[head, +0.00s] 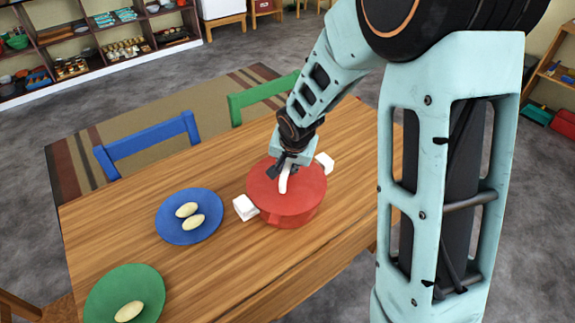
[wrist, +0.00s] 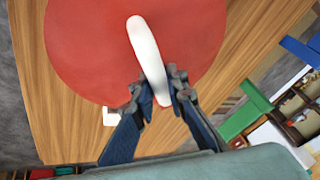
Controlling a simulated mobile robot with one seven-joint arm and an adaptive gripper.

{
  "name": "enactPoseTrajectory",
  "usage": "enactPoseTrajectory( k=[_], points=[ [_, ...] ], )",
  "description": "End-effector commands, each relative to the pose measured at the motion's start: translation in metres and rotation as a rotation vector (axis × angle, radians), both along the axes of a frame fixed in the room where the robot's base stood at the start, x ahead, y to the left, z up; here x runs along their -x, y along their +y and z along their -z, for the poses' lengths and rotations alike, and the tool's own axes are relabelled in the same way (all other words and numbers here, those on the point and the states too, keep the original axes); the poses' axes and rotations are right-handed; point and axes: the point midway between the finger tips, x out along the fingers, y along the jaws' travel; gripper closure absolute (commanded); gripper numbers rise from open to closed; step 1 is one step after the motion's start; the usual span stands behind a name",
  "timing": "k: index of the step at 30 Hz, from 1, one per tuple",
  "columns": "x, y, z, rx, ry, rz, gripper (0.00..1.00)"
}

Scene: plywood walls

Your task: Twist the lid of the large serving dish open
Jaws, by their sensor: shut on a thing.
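The large serving dish (head: 292,215) is a red round pot with white side handles on the wooden table. Its red lid (head: 265,187) sits on top and also fills the upper part of the wrist view (wrist: 85,50). A white curved lid handle (head: 284,180) stands up from the lid and shows in the wrist view (wrist: 146,50). My gripper (head: 286,168) is above the lid, its fingers (wrist: 161,98) shut on one end of the white lid handle. Whether the lid is turned relative to the pot I cannot tell.
A blue plate (head: 172,232) with two pale oval items and a green plate (head: 105,305) with one stand on the wooden table (head: 225,265) to the left. Blue (head: 150,137) and green (head: 262,94) chairs stand along its far edge. Shelves (head: 85,60) stand at the back.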

Motion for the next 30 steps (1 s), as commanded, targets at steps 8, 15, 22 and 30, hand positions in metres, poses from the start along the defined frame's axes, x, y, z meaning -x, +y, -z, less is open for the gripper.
enactPoseTrajectory(
  k=[8,15,22,30],
  points=[
    [0.000,0.000,0.000,0.000,0.000,0.000,0.67],
    [0.000,0.000,0.000,0.000,0.000,0.000,0.67],
    [0.005,-0.001,-0.015,-0.001,-0.004,0.001,0.67],
    [0.024,-0.005,-0.057,0.000,-0.006,0.003,0.67]
  ],
)
